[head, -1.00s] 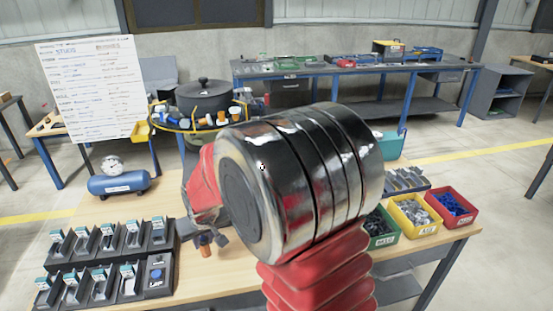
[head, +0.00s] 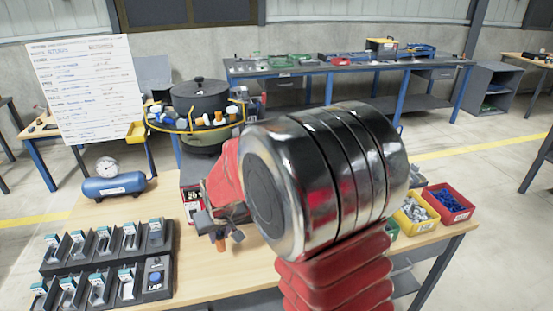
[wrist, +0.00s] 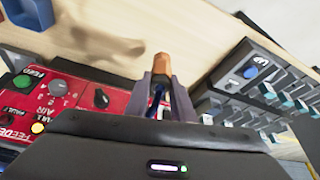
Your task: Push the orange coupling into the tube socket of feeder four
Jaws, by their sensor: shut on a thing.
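My gripper (head: 221,232) is shut on the orange coupling (head: 221,243), which hangs below the fingers above the wooden bench in the head view. In the wrist view the orange coupling (wrist: 161,65) sticks out between the two grey fingers of my gripper (wrist: 161,88), with bare wood beyond it. I cannot pick out the tube socket of feeder four.
Black racks (head: 105,262) with several slots stand front left, beside a blue air tank (head: 115,188) with a gauge. A dark bowl (head: 203,97) with a yellow-edged ring of parts stands behind. Yellow (head: 412,228) and red (head: 450,212) bins sit at right. My arm hides the bench's middle.

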